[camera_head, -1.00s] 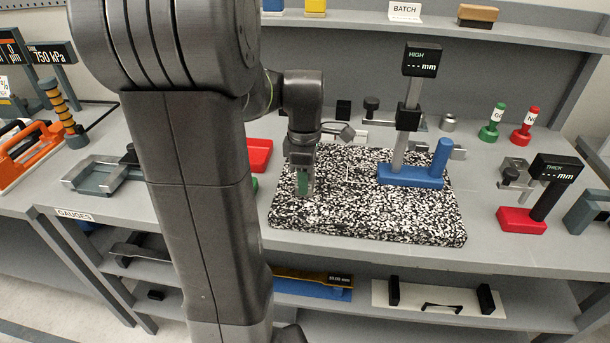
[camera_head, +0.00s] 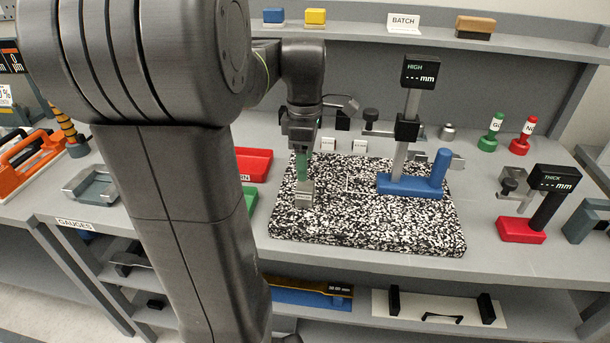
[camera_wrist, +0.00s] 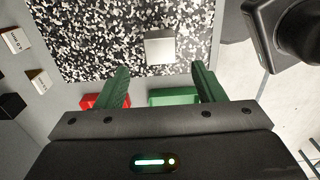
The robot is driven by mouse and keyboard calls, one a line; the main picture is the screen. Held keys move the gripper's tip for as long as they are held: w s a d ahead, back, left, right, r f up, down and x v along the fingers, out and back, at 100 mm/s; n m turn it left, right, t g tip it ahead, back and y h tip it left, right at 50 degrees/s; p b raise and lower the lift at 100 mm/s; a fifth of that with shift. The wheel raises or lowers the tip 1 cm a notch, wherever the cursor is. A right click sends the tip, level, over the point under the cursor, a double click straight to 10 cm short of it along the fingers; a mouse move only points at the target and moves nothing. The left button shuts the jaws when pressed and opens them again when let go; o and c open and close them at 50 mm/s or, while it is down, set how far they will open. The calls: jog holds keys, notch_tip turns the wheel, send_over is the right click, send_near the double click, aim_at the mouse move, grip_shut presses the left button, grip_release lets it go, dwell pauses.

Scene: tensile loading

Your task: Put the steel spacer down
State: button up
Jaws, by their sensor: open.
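The steel spacer, a small pale grey block (camera_head: 304,194), stands on the black-and-white speckled granite plate (camera_head: 355,229) near its left side. In the wrist view the spacer (camera_wrist: 159,47) lies just beyond my fingertips, with nothing around it. My gripper (camera_head: 302,168) is above the spacer, with its green fingers pointing down. In the wrist view the gripper (camera_wrist: 160,69) is open, its two green fingers well apart and empty between them.
A blue-based height gauge (camera_head: 410,186) stands on the plate to the right. A red tray (camera_head: 254,164) and a green tray (camera_head: 250,198) lie left of the plate. A red thickness gauge (camera_head: 521,230) stands further right. The plate's front part is clear.

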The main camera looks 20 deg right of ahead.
aim_at(305, 186)
notch_tip(305, 186, up, 4)
dwell(0.5)
notch_tip(305, 186, down, 12)
jog(key=shift+b, duration=0.35)
jog(key=shift+r, duration=1.25)
